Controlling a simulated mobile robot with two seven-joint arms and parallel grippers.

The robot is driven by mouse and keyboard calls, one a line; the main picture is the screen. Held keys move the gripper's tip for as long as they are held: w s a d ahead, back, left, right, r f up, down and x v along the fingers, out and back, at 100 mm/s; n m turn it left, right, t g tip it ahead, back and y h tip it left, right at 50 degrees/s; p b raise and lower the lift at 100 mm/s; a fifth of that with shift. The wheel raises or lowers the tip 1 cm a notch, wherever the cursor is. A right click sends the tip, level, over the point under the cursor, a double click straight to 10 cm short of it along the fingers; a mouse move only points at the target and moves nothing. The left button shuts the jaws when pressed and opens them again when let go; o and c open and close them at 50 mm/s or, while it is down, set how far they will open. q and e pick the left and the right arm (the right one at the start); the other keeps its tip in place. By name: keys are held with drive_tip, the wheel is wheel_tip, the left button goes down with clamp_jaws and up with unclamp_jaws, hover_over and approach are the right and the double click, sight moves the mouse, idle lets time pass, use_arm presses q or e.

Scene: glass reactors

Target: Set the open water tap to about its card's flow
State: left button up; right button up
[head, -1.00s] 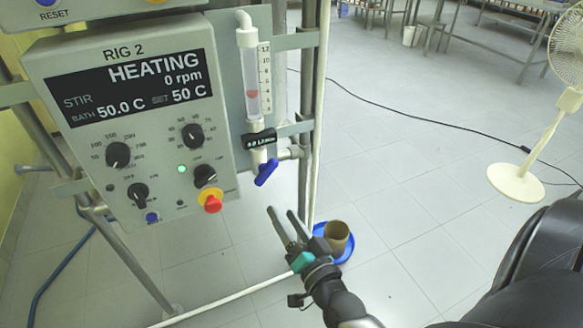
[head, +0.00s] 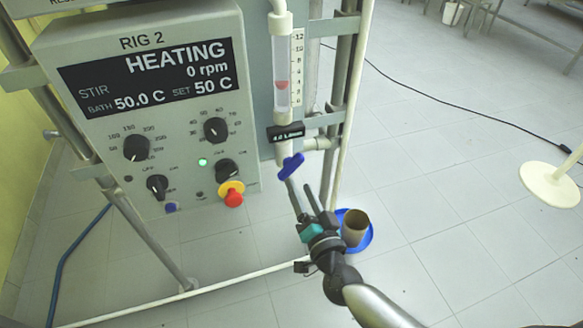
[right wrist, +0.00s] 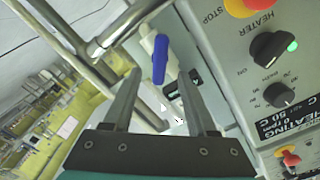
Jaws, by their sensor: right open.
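The blue tap handle (head: 291,166) sits slanted on the white pipe below the flow meter (head: 283,75). The meter is a clear tube with a red float low to middle on its numbered scale. A small black card (head: 286,133) with white writing is fixed below the tube; its text is too small to read surely. My right gripper (head: 301,189) is open and empty, just below the tap handle in the head view. In the right wrist view the blue handle (right wrist: 160,59) shows beyond and between the two open fingers (right wrist: 155,90), apart from them. My left gripper is not in view.
The RIG 2 control box (head: 150,110) with knobs and a red stop button (head: 233,198) is left of the tap. Frame poles (head: 345,90) stand right of the tube.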

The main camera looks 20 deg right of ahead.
sight(292, 171)
drive_tip(key=w+b, duration=0.1)
drive_tip(key=w, duration=0.6)
drive_tip(key=shift+w+a, duration=0.1)
drive_tip(key=shift+w, duration=0.2)
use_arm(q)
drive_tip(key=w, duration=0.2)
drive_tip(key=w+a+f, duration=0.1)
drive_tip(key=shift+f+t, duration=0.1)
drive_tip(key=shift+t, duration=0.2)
use_arm(e)
drive_tip(key=shift+c, duration=0.4)
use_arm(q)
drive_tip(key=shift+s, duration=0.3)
use_arm(e)
clamp_jaws()
